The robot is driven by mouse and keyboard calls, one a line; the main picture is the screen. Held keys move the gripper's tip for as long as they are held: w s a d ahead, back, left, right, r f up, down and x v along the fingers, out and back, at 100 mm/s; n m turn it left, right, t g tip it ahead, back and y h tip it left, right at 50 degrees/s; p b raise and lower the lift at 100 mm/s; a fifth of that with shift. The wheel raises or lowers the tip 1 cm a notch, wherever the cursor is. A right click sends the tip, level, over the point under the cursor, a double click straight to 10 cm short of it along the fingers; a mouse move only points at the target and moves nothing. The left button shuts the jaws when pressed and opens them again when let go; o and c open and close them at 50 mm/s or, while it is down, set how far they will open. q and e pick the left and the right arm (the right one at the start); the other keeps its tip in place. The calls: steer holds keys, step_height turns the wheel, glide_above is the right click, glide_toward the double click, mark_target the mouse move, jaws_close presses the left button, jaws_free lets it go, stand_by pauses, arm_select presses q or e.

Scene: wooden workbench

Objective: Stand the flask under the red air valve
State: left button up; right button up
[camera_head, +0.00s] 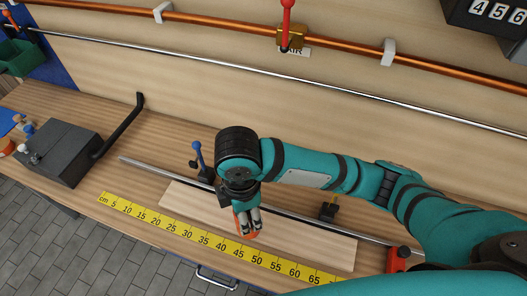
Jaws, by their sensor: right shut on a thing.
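The red air valve (287,8) is a red lever on a brass body (289,37) in the copper pipe at the top. A small label ending in "AIR" shows beside it. My right gripper (246,219) points down over the wooden board near the yellow ruler, below and left of the valve in the picture. It is shut on an orange thing (244,234), seemingly the flask, mostly hidden by the fingers. I cannot tell whether it touches the board. No other flask shows. My left gripper is not in view.
A pale board (310,245) lies behind a yellow ruler (150,214). A metal rod with a blue-handled clamp (198,155) runs behind the gripper. A dark box (62,152) with a black handle stands left. Bare bench lies towards the wall.

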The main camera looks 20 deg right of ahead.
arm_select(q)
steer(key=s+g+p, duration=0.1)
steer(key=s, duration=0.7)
arm_select(e)
steer(key=w+d+r+n+p, duration=0.1)
steer(key=w+d, duration=0.4)
steer(key=w, duration=0.3)
steer(key=w+d+p, duration=0.1)
steer(key=w+d, duration=0.5)
steer(key=w, duration=0.2)
step_height(320, 180, down, 8)
steer(key=shift+r+p, duration=0.25)
steer(key=shift+p, duration=1)
steer(key=o, duration=1.4)
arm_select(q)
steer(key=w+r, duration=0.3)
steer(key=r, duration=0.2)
